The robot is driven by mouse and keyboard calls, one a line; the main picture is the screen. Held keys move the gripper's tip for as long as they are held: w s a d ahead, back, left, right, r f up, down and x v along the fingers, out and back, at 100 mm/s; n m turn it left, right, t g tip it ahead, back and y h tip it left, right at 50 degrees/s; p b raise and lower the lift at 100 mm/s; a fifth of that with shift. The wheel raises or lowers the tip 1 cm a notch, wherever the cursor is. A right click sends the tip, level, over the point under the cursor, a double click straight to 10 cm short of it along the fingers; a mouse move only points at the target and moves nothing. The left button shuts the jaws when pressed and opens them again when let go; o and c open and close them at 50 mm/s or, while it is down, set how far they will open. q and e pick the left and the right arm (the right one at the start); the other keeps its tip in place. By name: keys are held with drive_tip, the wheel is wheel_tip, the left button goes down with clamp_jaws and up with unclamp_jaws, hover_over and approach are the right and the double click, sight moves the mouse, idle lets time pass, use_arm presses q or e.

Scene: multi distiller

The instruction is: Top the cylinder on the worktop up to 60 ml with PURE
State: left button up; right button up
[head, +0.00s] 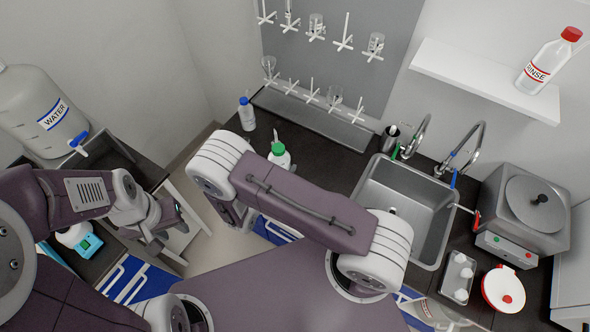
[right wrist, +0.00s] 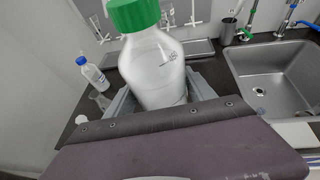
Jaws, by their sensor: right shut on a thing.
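A clear bottle with a green cap (right wrist: 155,62) stands upright between the jaws of my right gripper (right wrist: 162,98), which is shut on it. Its green cap (head: 278,150) shows in the head view beyond my right arm, which hides that gripper. A small clear vessel (right wrist: 99,99), perhaps the cylinder, stands on the dark worktop left of the bottle in the right wrist view; its level cannot be read. A small blue-capped bottle (right wrist: 93,72) stands beside it, also in the head view (head: 246,114). My left gripper (head: 160,228) is at the left; its jaws are unclear.
A steel sink (head: 362,215) with taps lies right of the bottle. A lidded steel bath (head: 525,215) stands at the far right. A RINSE bottle (head: 545,65) is on the shelf. A glassware rack hangs behind.

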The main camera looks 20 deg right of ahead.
drive_tip(key=shift+w+d+f, duration=0.15)
drive_tip(key=shift+w+f, duration=0.05)
drive_tip(key=shift+f, duration=0.05)
drive_tip(key=shift+s+f+b, duration=0.15)
drive_tip(key=shift+f+b, duration=0.7)
drive_tip(key=shift+b, duration=0.05)
wheel_tip(320, 180, down, 5)
drive_tip(key=b, duration=0.4)
drive_tip(key=shift+r, duration=0.1)
drive_tip(key=shift+o, duration=0.3)
drive_tip(key=c, duration=0.3)
drive_tip(key=o, duration=0.3)
drive_tip(key=c, duration=0.6)
